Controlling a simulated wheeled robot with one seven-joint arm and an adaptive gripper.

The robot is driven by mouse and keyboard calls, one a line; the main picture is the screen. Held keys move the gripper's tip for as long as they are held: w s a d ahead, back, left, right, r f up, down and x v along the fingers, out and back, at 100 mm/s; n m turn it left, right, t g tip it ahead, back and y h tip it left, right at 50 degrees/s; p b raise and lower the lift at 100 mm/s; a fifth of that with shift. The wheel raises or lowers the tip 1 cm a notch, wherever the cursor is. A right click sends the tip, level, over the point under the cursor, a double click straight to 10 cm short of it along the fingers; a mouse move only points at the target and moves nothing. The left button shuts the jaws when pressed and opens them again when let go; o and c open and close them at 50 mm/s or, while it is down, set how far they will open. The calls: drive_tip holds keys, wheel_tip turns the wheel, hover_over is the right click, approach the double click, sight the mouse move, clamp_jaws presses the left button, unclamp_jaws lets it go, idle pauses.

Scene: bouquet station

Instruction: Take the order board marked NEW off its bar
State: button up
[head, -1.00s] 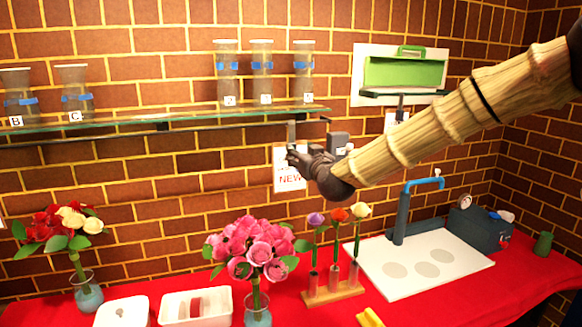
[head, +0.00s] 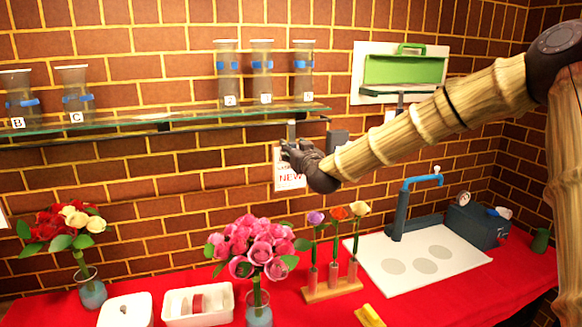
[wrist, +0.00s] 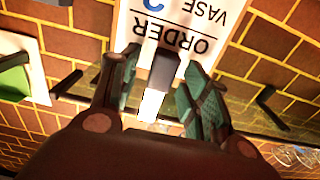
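The order board marked NEW (head: 291,180) is a white sheet hanging against the brick wall under the right end of the glass shelf. In the wrist view the board (wrist: 185,18) appears upside down, with ORDER and VASE readable. A grey and white upright tab (wrist: 157,82) stands at the board's edge. My gripper (head: 287,147) is at the top of the board and covers part of it. In the wrist view my gripper (wrist: 160,72) has its two green-padded fingers apart, one on each side of the tab. I see small gaps beside the tab, so no firm grip shows.
The glass shelf (head: 190,119) with several vases is just above and left of my gripper. A dark bar (wrist: 68,84) crosses near the fingers. Below, the red counter (head: 395,308) holds a pink bouquet (head: 250,245), a flower stand (head: 332,290) and white trays.

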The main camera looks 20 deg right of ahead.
clamp_jaws()
drive_tip(key=shift+r, duration=0.15)
